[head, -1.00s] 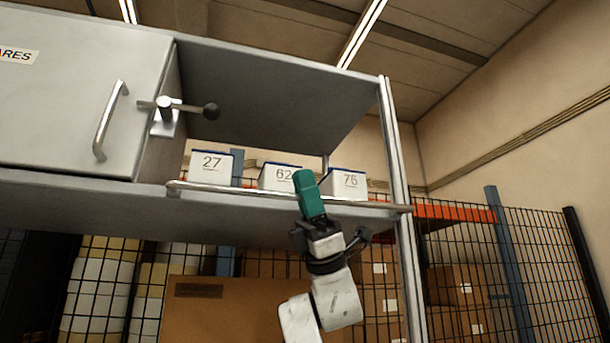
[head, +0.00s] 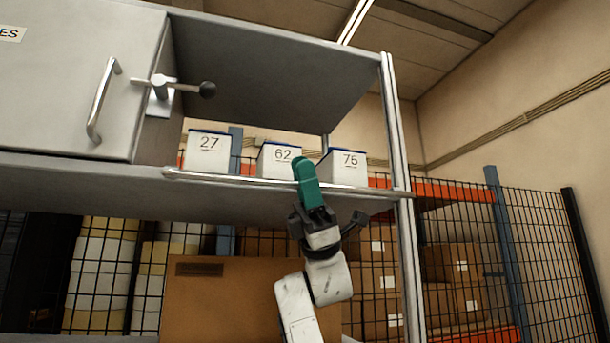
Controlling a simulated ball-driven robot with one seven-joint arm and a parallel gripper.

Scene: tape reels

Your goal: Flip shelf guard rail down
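The guard rail (head: 240,180) is a thin metal bar along the front edge of the open shelf bay. It runs from below the cabinet door's right edge to the right upright, low in front of the white boxes. My gripper (head: 304,172) points up at the rail, right of its middle, with teal fingers overlapping it in the picture. The fingers show as one teal block, so the gap between them is hidden. I cannot tell whether they touch the rail or sit in front of it.
White boxes marked 27 (head: 208,152), 62 (head: 272,160) and 75 (head: 345,168) stand on the shelf. A lever with a dark knob (head: 207,90) juts out beside the grey cabinet door (head: 60,80). The metal upright (head: 396,140) bounds the bay on the right.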

